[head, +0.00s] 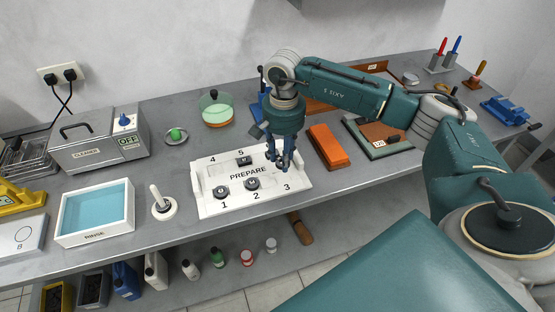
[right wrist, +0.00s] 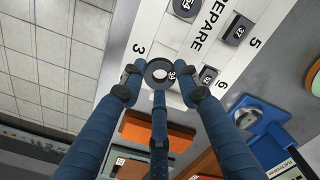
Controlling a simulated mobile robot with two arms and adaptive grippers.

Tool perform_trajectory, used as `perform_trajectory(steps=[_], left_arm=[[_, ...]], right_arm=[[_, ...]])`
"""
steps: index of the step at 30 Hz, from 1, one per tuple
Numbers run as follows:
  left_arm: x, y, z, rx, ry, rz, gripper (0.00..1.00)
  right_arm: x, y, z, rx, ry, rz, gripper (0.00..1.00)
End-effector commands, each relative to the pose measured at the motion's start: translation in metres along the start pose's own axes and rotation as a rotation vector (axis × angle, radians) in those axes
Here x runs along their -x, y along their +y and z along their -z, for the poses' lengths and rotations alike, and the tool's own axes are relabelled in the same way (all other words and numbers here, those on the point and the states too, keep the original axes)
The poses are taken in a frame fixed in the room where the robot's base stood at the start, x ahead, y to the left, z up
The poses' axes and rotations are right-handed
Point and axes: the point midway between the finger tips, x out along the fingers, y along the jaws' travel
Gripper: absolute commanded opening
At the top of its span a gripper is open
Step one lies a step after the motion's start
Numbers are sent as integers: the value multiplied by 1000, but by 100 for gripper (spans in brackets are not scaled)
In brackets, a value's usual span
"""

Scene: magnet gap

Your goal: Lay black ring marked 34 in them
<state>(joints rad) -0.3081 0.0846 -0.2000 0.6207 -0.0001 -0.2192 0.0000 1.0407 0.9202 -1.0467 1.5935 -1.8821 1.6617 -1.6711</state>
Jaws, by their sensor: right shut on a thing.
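My right gripper (head: 280,164) is over the right part of the white board marked PREPARE (head: 207,208), near the numbers 3 and 6. In the right wrist view its fingers (right wrist: 160,84) are shut on a black ring (right wrist: 153,66) with a pale mark; I cannot read the mark surely. Other black rings sit at place 1 (head: 222,191) and place 2 (head: 252,183). A black block (head: 244,160) sits by 5, and a smaller dark block (right wrist: 208,75) by 6. My left gripper is not in view.
An orange block (head: 328,146) and a green-framed tray (head: 378,138) lie right of the board. A blue device (right wrist: 265,122) stands behind it. A white plunger-like tool (head: 161,203) and the RINSE tub (head: 95,236) are left. A blue vise (head: 506,111) is far right.

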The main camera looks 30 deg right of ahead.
Motion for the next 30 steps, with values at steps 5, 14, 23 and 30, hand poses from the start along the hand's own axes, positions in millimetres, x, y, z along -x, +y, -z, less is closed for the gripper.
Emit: perform_trajectory(steps=[5,14,23,30], left_arm=[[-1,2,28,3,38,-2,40],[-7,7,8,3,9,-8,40],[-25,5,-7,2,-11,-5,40],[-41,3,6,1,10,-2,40]], right_arm=[[0,0,0,1,0,0,5],[-2,0,-1,4,-1,-1,5],[-24,0,-1,4,-1,-1,5],[-43,0,-1,5,-1,-1,5]])
